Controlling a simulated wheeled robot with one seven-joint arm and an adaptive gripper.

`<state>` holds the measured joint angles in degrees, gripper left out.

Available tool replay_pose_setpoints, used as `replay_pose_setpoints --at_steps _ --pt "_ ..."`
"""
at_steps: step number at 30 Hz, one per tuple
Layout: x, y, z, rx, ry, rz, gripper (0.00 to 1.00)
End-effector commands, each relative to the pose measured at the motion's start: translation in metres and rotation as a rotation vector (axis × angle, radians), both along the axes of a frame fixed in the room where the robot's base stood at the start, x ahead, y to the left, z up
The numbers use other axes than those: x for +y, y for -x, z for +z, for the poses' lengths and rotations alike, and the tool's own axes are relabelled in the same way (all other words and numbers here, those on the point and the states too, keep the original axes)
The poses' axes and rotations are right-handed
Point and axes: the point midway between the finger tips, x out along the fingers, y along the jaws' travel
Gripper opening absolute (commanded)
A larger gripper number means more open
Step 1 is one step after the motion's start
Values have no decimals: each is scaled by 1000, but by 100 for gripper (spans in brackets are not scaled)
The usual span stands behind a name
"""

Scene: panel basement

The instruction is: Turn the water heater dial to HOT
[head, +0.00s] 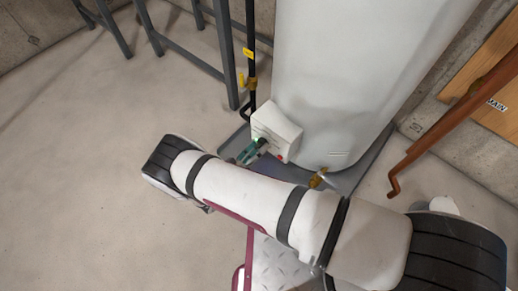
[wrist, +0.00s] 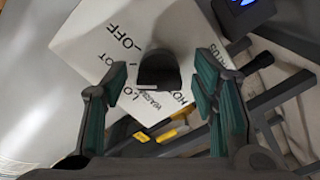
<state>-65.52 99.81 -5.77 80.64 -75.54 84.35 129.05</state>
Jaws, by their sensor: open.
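The white water heater (head: 370,70) has a white control box (head: 277,125) low on its side. In the wrist view the box face (wrist: 85,45) carries printed labels, among them OFF and, partly hidden, what look like WARM and HOT. A dark dial (wrist: 160,68) stands out from this face, with a pale mark at its lower edge near the WARM label. My gripper (wrist: 163,78) is open, with one green-padded finger on each side of the dial and visible gaps. In the head view my gripper (head: 251,151) is at the box's front; the dial is hidden there.
A red spot (head: 280,157) is low on the box. A black pipe with a yellow tag (head: 248,53) and a grey metal frame (head: 228,60) stand to its left. A copper pipe (head: 440,128) is at the right. The floor (head: 80,150) at left is clear.

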Motion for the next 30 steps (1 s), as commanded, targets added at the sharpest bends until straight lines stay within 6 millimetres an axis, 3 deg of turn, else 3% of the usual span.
replay_pose_setpoints --at_steps 12,18,30 --pt "-5 -6 0 -1 0 -1 53" --pt "-5 -6 0 -1 0 -1 8" --pt "-4 -6 1 27 37 2 6"
